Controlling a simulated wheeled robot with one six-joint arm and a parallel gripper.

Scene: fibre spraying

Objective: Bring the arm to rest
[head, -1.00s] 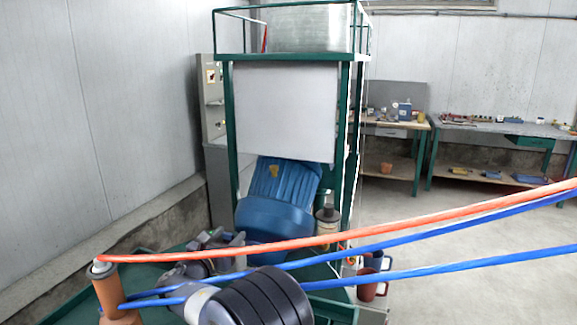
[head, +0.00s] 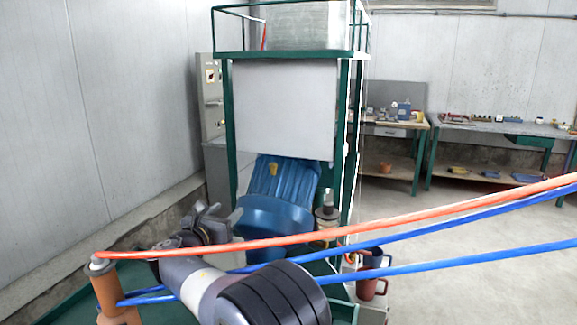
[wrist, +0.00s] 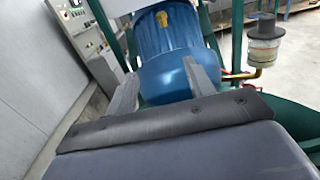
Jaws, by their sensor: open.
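My gripper (head: 222,212) is in the lower left middle of the head view, at the end of my dark grey arm. Its two grey fingers stand apart with nothing between them. In the wrist view the open gripper (wrist: 158,72) points toward a blue ribbed drum or motor (wrist: 165,40). The same blue body (head: 272,218) stands beyond the gripper in the head view. I cannot tell the gap between the fingers and it. Orange and blue hoses cross in front of part of my arm.
A green frame (head: 229,120) carries a pale panel (head: 285,108). A grey cabinet (wrist: 72,18) stands by the left wall. A dark-capped canister (wrist: 262,42) is right of the blue body. Workbenches (head: 395,130) stand at the back right, with open floor before them.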

